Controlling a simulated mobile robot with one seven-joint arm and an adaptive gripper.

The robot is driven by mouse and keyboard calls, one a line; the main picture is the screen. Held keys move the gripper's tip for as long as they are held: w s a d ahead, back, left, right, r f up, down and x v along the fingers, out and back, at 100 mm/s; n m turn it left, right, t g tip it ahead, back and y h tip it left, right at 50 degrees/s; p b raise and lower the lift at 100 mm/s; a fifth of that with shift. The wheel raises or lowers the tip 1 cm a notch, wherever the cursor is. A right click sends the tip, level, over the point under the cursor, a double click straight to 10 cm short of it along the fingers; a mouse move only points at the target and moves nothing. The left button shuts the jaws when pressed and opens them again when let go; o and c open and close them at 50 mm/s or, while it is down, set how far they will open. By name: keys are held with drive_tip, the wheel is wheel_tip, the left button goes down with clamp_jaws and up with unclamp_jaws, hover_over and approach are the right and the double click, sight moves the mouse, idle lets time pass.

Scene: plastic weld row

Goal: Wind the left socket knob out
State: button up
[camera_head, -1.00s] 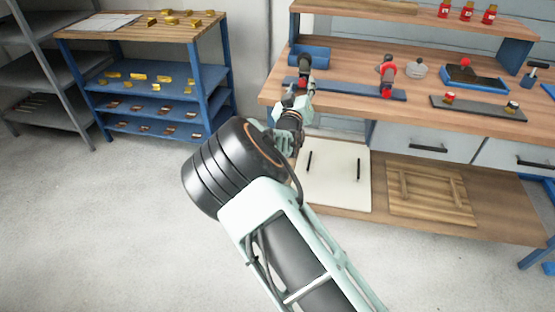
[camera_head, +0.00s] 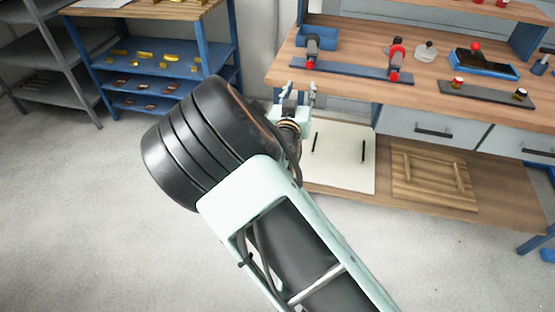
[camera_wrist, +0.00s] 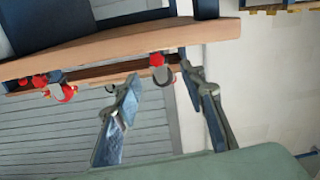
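A dark blue rail (camera_head: 350,71) lies on the workbench and bears two sockets. The left socket (camera_head: 313,46) is grey and dark, with a red knob (camera_head: 310,65) low at its front. The right socket (camera_head: 396,53) has a red ring and a red knob (camera_head: 393,76). My gripper (camera_head: 298,88) is in front of the bench's edge, below the left socket and apart from it. It is open and empty. In the wrist view my fingers (camera_wrist: 160,74) stand wide apart, with the left socket's red knob (camera_wrist: 157,59) seen beyond, between the tips.
The wooden bench top (camera_head: 440,70) also bears a blue bin (camera_head: 318,38), a clear-looking knobbed part (camera_head: 426,52), a blue tray (camera_head: 486,64) and a dark strip (camera_head: 487,95) with small jars. A white panel (camera_head: 340,160) lies below. Blue shelves (camera_head: 165,70) stand left.

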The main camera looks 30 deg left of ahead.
drive_tip(key=s+a+f+n+g+y, duration=0.2)
drive_tip(key=s+a+f+n+g, duration=0.25)
drive_tip(key=f+n, duration=0.4)
drive_tip(key=s+d+f+n+g+h, duration=0.2)
drive_tip(key=s+f+n+g, duration=0.3)
drive_tip(key=f, duration=0.7)
drive_tip(key=shift+s+d+n+g+h, duration=0.4)
drive_tip(key=shift+s+d, duration=0.1)
drive_tip(key=shift+s, duration=0.2)
